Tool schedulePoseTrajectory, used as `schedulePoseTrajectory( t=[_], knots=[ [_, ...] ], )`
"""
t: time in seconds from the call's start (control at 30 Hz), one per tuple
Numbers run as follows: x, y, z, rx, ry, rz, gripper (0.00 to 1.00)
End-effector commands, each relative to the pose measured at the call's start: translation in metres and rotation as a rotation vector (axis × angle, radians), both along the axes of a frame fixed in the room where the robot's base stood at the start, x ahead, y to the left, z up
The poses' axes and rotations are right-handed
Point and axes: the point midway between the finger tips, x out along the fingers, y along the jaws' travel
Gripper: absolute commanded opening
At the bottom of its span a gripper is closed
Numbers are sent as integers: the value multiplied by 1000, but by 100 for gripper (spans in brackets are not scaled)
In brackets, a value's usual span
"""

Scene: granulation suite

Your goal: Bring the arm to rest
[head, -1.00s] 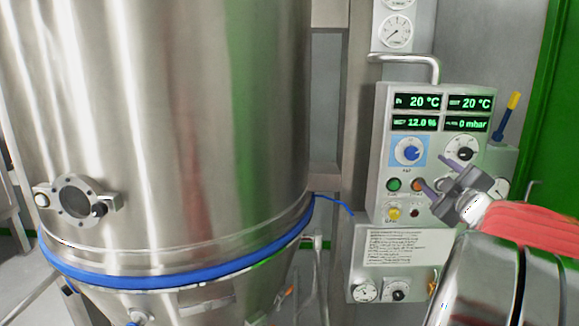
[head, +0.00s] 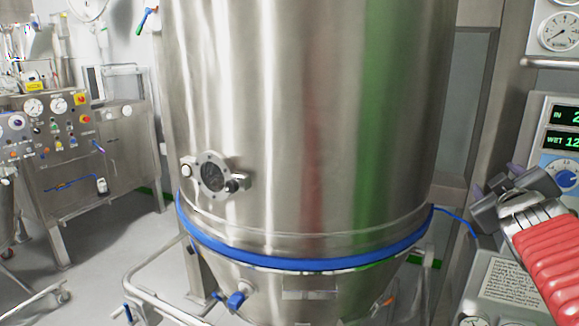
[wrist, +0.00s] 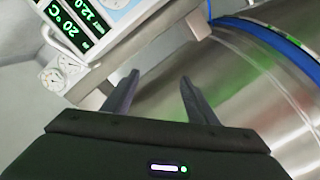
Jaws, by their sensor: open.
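My gripper (head: 494,180) is at the right of the head view, at the end of my red-sleeved arm. Its two dark fingers stand apart with nothing between them. It appears in front of the gap between the steel vessel (head: 300,120) and the control panel (head: 563,150), partly covering the panel's lower left. In the wrist view the open fingers (wrist: 156,88) point toward the vessel's steel wall (wrist: 245,110), with the panel (wrist: 85,30) at upper left. I see no contact.
A blue band (head: 300,264) rings the vessel, with a round port (head: 213,177) above it. A tubular frame (head: 150,275) surrounds its base. A steel console (head: 85,150) with gauges stands at left. Open grey floor (head: 95,235) lies between. A placard (head: 510,283) is below the panel.

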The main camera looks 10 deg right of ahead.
Motion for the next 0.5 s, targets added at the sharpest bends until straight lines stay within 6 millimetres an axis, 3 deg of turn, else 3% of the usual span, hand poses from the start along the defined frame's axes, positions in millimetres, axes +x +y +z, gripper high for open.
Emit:
schedulePoseTrajectory(
  t=[0.03, 0.27, 0.5],
  knots=[
    [0, 18, -8, 44, 10, 0, 53],
    [-16, 88, -60, 276, 97, -18, 53],
    [-52, 173, -126, 524, 247, -11, 53]
  ],
)
